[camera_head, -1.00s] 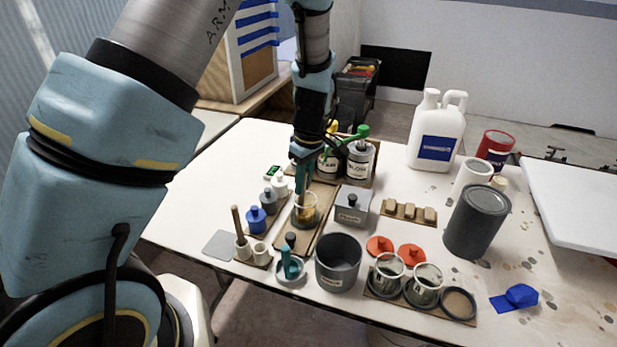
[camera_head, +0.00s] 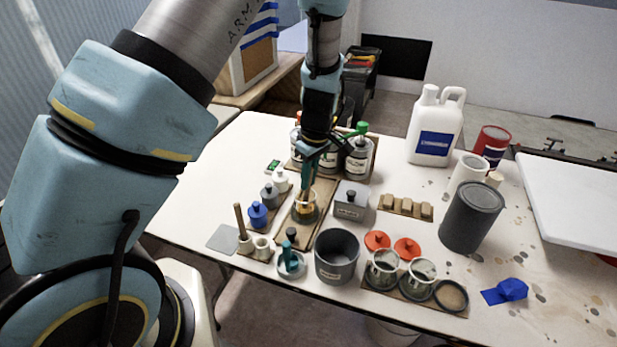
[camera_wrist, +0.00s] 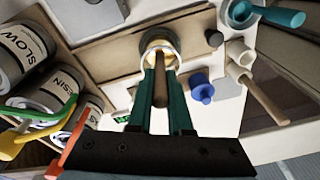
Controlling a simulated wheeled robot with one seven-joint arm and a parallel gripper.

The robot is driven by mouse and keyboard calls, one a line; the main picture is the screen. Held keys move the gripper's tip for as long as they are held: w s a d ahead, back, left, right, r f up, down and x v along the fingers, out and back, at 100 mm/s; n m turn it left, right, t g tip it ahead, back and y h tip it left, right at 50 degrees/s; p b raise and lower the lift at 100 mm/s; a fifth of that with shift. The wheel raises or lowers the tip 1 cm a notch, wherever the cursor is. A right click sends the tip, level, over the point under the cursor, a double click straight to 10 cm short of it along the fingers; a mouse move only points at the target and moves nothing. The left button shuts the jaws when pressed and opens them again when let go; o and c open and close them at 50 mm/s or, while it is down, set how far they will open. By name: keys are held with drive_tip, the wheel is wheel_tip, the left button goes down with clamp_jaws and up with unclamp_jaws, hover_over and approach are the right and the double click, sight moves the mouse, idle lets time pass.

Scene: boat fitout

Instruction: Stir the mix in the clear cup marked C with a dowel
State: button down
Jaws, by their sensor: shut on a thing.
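My gripper (camera_head: 309,172) has green fingers and is shut on a brown wooden dowel (camera_wrist: 160,90). It is above the clear cup (camera_head: 306,207), which holds an amber mix and stands on a brown board (camera_head: 316,226). In the head view the dowel points down at the cup's mouth; I cannot tell how deep its lower end reaches. In the wrist view the cup (camera_wrist: 159,42) shows as a pale ring beyond the fingertips, and the dowel partly covers it. I cannot read a letter on the cup.
A grey lidded box (camera_head: 349,201) stands close right of the cup. A dark pot (camera_head: 337,257) is in front.

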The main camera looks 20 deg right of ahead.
drive_tip(key=shift+r, duration=0.15)
idle(0.3)
drive_tip(key=shift+s+d+r+p, duration=0.15)
drive_tip(key=shift+r+p, duration=1.25)
drive_tip(key=shift+r, duration=0.45)
drive_tip(key=shift+s+d+r+p, duration=0.1)
drive_tip(key=shift+d+r+p, duration=0.05)
drive_tip(key=shift+r+p, duration=1.45)
drive_tip(key=shift+r, duration=0.35)
drive_tip(key=shift+r, duration=2)
